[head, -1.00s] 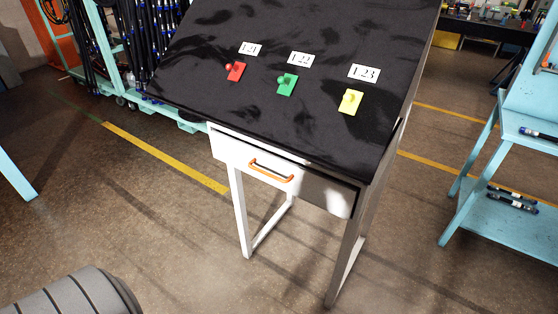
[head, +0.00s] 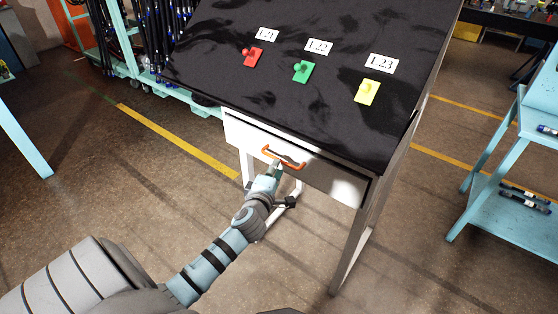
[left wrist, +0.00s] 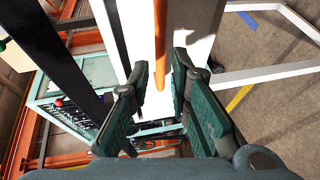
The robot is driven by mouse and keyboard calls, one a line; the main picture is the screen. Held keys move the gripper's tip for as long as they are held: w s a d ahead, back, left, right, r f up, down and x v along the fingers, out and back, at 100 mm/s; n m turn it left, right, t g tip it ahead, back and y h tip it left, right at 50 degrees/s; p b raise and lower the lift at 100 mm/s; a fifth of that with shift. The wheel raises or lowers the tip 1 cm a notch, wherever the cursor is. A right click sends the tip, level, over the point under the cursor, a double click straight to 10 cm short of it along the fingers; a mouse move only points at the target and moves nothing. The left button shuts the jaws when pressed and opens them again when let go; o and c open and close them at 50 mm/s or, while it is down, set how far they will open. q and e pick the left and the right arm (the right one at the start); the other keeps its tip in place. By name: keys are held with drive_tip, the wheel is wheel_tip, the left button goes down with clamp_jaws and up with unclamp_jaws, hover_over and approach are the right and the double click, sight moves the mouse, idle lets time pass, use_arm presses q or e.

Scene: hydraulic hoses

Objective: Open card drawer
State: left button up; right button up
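The card drawer (head: 330,180) is a white drawer under the black top of a desk, and it looks closed. Its orange bar handle (head: 288,161) is on the drawer front. My left gripper (head: 276,167) is at the handle, reaching up to it from below left. In the left wrist view the two green fingers of my left gripper (left wrist: 160,65) stand apart, with the orange handle (left wrist: 160,35) in the gap between them. The fingers do not look closed on it. My right gripper is not in view.
A teal shelf (head: 500,215) stands on the right, and a teal hose rack (head: 140,75) stands behind at the left. The floor beside the desk is clear.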

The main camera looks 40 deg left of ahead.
use_arm(q)
drive_tip(key=x, duration=0.5)
drive_tip(key=shift+w+a+f, duration=0.1)
drive_tip(key=shift+w+a, duration=0.05)
drive_tip(key=shift+w, duration=0.15)
drive_tip(key=shift+c, duration=0.6)
clamp_jaws()
